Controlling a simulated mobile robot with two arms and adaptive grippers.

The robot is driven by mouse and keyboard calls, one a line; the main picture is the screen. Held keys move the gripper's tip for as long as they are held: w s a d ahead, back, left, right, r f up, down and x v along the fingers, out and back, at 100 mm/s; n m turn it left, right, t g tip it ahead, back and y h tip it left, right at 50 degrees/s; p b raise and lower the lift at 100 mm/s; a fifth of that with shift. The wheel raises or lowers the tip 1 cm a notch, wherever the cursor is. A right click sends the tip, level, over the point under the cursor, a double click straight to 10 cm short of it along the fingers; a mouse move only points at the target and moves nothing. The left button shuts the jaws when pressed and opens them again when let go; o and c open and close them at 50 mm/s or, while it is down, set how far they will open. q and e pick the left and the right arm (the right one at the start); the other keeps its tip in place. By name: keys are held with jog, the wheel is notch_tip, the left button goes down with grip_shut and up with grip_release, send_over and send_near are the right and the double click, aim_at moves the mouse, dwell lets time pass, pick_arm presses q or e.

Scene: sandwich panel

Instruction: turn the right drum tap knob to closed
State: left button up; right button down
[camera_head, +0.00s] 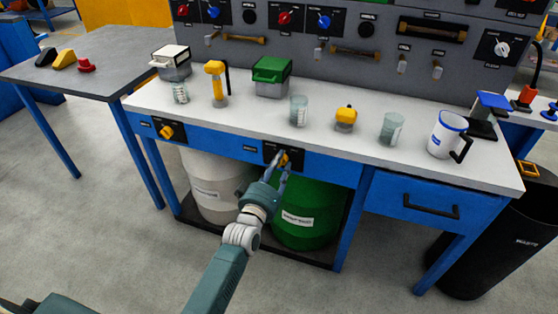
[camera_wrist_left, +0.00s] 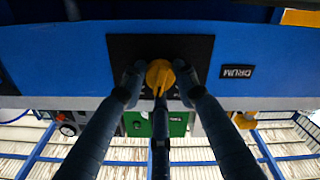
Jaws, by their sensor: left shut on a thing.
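The right drum tap knob (camera_head: 285,158) is a yellow knob on a black plate on the blue front rail of the bench, above the green drum (camera_head: 308,212). My left gripper (camera_head: 283,168) is at this knob in the head view and hides part of it. In the left wrist view the fingers (camera_wrist_left: 160,82) stand on both sides of the yellow knob (camera_wrist_left: 159,73) and are shut on it. The knob's pointer angle is hard to read. The left drum tap knob (camera_head: 167,132) is yellow, on its own black plate, further left. My right gripper is not in view.
A white drum (camera_head: 212,185) stands beside the green one under the bench. The white bench top (camera_head: 225,115) bears beakers, a mug (camera_head: 447,135) and lidded boxes. A drawer handle (camera_head: 431,207) juts out at the right, near a black bin (camera_head: 510,235).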

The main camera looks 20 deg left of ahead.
pick_arm(q)
jog(key=n, duration=0.2)
jog(key=shift+d+f+n+p, duration=0.1)
jog(key=shift+f+n+p, duration=0.15)
jog(key=shift+n+p, duration=0.15)
jog(key=n, duration=0.2)
jog(key=shift+n, duration=0.4)
jog(key=shift+d+n, duration=0.1)
jog(key=shift+n, duration=1.1)
jog(key=shift+s+n, duration=0.1)
jog(key=shift+n, duration=1.5)
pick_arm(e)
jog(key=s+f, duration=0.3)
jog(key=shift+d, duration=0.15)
pick_arm(q)
jog(key=shift+n, duration=0.3)
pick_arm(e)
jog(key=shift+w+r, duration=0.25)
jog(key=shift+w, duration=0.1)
pick_arm(q)
jog(key=shift+d, duration=0.1)
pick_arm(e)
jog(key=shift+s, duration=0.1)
pick_arm(q)
jog(key=o, duration=1.2)
jog(key=shift+c, duration=0.2)
jog(key=shift+r, duration=0.1)
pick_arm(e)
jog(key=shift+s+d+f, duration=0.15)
